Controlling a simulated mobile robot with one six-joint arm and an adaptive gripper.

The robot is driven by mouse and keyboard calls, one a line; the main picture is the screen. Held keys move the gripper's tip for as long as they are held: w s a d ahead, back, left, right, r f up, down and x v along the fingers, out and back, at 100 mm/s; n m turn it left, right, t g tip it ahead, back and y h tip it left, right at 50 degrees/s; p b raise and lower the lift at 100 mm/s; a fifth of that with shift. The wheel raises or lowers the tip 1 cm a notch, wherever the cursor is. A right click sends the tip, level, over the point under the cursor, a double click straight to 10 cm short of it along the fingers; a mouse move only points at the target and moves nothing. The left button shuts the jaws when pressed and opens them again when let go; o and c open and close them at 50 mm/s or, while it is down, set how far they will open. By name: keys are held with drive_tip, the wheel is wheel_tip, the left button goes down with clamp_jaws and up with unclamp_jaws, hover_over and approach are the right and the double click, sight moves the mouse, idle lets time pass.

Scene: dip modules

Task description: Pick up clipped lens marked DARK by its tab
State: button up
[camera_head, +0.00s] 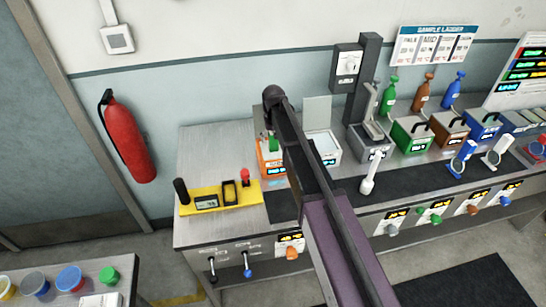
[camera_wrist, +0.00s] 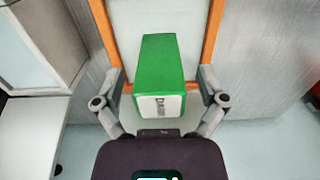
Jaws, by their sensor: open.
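A green block-shaped tab (camera_wrist: 158,62) stands out toward the camera in the wrist view. Its white end label (camera_wrist: 160,106) has small sideways lettering that seems to read DARK. Behind it is an orange frame (camera_wrist: 104,32) around a pale pane. My gripper (camera_wrist: 161,84) is open, with one finger on each side of the tab and a visible gap on both sides. In the head view a green piece (camera_head: 273,144) shows at an orange-fronted unit (camera_head: 268,165) on the bench, partly hidden by my arm.
Left of that unit, a yellow panel (camera_head: 240,196) with a display and a red knob lies on the bench (camera_head: 210,150). To the right stand a grey dispenser (camera_head: 373,138), a green box (camera_head: 412,138) and several bottles. A pale box (camera_wrist: 40,45) stands left in the wrist view.

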drive_tip(key=shift+f+b, duration=0.3)
drive_tip(key=shift+f, duration=0.3)
clamp_jaws()
idle(0.3)
